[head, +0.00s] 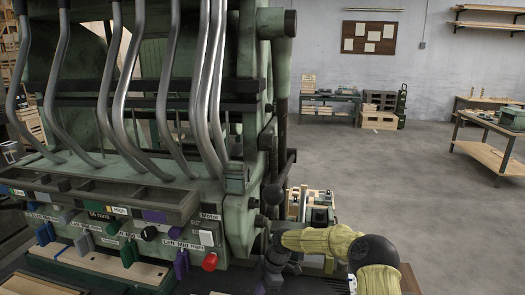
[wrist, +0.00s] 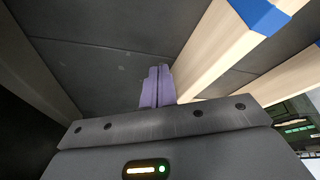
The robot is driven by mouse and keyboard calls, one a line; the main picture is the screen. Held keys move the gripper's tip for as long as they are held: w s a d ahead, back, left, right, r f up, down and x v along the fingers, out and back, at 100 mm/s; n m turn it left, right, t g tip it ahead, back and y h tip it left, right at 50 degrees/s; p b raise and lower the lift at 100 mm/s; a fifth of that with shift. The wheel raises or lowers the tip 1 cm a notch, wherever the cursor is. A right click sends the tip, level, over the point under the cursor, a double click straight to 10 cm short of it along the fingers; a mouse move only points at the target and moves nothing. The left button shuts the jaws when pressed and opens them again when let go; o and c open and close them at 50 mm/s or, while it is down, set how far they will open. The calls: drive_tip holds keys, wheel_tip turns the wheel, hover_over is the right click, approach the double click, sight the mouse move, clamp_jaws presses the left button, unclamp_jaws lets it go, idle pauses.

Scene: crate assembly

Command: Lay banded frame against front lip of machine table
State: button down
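In the wrist view, a pale wooden frame (wrist: 222,45) with a blue band (wrist: 262,14) across one slat lies over a dark flat surface (wrist: 110,70). Another pale slat (wrist: 285,80) runs at the right, and a wooden strip (wrist: 35,75) runs along the left. My gripper (wrist: 157,75) shows two purple fingers side by side, shut, with only a thin line between them. They are beside the banded slat's near end; whether they touch it I cannot tell. In the head view the green machine (head: 238,215) fills the left, with a wooden board (head: 110,266) low in front. My gripper is not visible there.
Bent metal levers (head: 165,90) and a labelled control panel with a red button (head: 210,262) are on the machine. My yellow-sleeved arm is at the lower right. A wooden bench (head: 490,150) and a stack of crates (head: 380,110) stand farther back. The floor (head: 400,180) between is open.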

drive_tip(key=shift+f, duration=0.15)
idle(0.3)
drive_tip(key=shift+f+b, duration=0.7)
drive_tip(key=shift+f, duration=0.4)
drive_tip(key=shift+r, duration=0.25)
drive_tip(key=shift+s+a+f, duration=0.1)
drive_tip(key=shift+s+a, duration=0.1)
drive_tip(key=shift+s, duration=0.8)
idle(0.3)
drive_tip(key=shift+w+p, duration=0.15)
drive_tip(key=shift+p, duration=0.15)
drive_tip(key=shift+w+d, duration=0.1)
drive_tip(key=shift+w, duration=0.35)
wheel_tip(320, 180, up, 9)
drive_tip(key=p, duration=0.5)
drive_tip(key=shift+p, duration=0.4)
